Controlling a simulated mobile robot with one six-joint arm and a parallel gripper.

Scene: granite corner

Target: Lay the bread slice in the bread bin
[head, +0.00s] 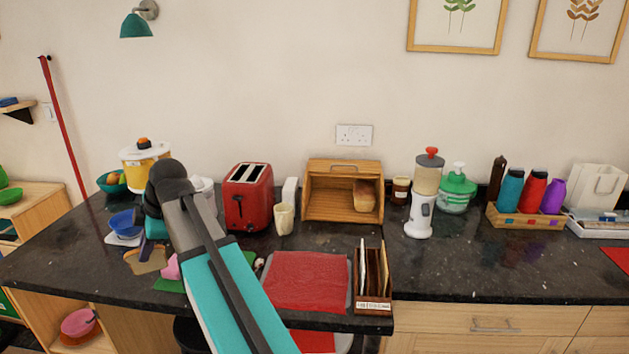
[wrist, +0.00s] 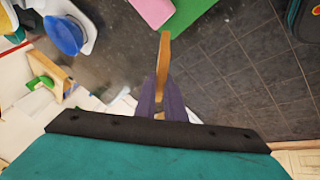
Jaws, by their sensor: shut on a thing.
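The bread slice (head: 147,262) is a flat tan piece at the left of the counter in the head view. My gripper (wrist: 160,98) is shut on it. In the wrist view the bread slice (wrist: 164,55) shows edge-on, sticking out beyond the dark purple fingers. In the head view my arm partly hides the gripper. The bread bin (head: 343,166) is a wooden box against the wall, right of the red toaster. Its front is open, and a loaf (head: 365,196) stands inside at the right. The left part of its floor looks clear. The slice is well left of the bin.
The red toaster (head: 248,197), a white box and a cream cup (head: 284,219) stand left of the bin. A red mat (head: 306,281) and a wooden file rack (head: 374,285) lie in front. A blue bowl (head: 125,223) is near the gripper. A brown jar (head: 401,189) stands right of the bin.

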